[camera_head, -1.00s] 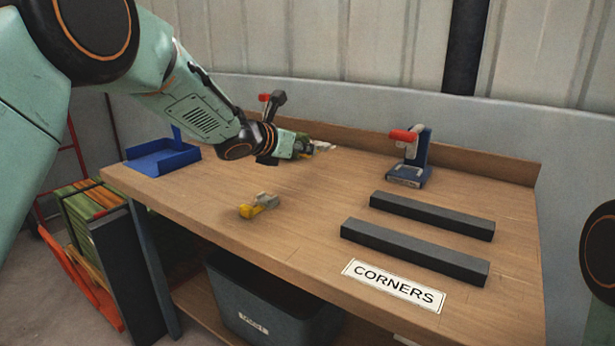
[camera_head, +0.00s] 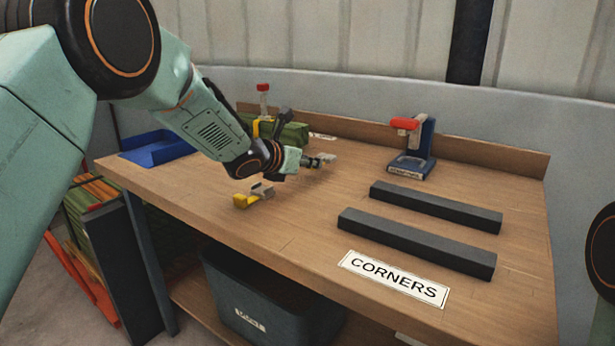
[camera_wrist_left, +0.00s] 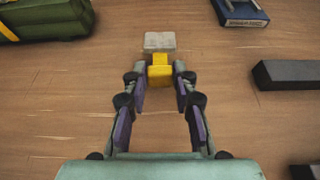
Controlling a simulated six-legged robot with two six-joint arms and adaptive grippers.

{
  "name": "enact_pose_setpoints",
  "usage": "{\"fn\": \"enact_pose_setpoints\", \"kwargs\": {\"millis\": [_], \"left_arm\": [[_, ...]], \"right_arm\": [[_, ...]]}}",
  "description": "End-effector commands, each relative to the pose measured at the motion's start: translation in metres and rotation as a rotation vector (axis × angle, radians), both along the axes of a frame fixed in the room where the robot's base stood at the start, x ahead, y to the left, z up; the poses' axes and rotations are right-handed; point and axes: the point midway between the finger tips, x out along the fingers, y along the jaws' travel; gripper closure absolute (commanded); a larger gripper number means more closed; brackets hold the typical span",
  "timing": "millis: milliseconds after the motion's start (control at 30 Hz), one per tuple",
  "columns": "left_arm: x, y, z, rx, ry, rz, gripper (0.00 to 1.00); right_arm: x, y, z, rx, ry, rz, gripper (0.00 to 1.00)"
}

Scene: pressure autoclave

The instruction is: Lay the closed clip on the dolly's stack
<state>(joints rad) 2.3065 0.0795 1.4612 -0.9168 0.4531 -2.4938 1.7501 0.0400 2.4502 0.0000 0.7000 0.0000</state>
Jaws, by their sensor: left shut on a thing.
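My left gripper (camera_head: 322,160) is over the middle of the bench. It is shut on a clip with a yellow body (camera_wrist_left: 160,72) and a grey end (camera_wrist_left: 160,41); the clip's grey end also shows past the fingers in the head view (camera_head: 329,157). I cannot tell whether the clip touches the bench top. A second yellow and grey clip (camera_head: 254,195) lies on the bench to the left, nearer the front edge. The dolly (camera_head: 72,262) has a red frame and stands on the floor left of the bench. Its stack (camera_head: 82,200) of green and brown sheets is partly hidden by my arm. My right gripper is out of view.
A green bundle (camera_head: 290,135) with a yellow band lies at the back. A blue tray (camera_head: 155,150) is at the left end. A blue tool (camera_head: 421,150) with a red handle and two dark bars (camera_head: 435,206) are right. A dark bin (camera_head: 270,305) stands under the bench.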

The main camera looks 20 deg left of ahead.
Motion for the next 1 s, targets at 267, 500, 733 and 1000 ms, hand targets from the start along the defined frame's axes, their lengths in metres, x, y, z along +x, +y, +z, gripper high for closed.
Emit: {"fn": "enact_pose_setpoints", "kwargs": {"millis": [267, 500, 733, 1000], "left_arm": [[0.002, -0.001, -0.027, 0.001, 0.000, 0.000, 1.00], [0.003, -0.001, -0.029, 0.001, 0.001, 0.000, 1.00], [0.003, -0.001, -0.030, 0.001, 0.001, 0.000, 0.60], [0.003, -0.001, -0.029, 0.001, 0.001, 0.000, 0.50]], "right_arm": [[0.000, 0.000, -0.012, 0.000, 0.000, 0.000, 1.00], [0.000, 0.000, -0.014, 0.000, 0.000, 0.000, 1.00], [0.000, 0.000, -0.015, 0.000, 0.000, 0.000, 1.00], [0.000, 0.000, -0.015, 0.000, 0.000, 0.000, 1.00]]}}
